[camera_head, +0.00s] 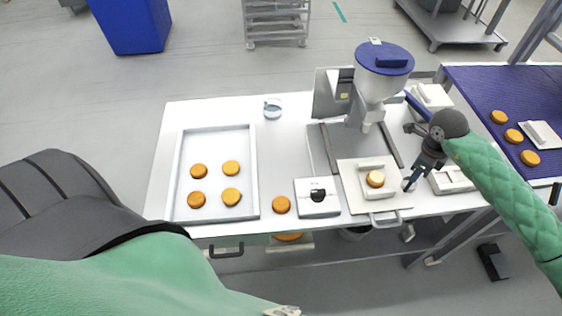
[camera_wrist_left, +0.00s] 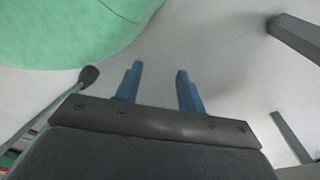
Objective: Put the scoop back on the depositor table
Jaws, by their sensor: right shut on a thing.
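My right gripper (camera_head: 409,182) reaches in from the right over the depositor table (camera_head: 280,150). The depositor (camera_head: 384,75), with a blue-topped white hopper, stands at the back of the table. My left gripper (camera_wrist_left: 158,88) is open and empty in the left wrist view, over grey floor.
A white tray (camera_head: 252,170) with several orange rounds lies at the left. Another round (camera_head: 281,205) and a white box with a black knob (camera_head: 317,196) are near the front edge. White pieces crowd the table's right end. A blue conveyor (camera_head: 485,85) stands at the right.

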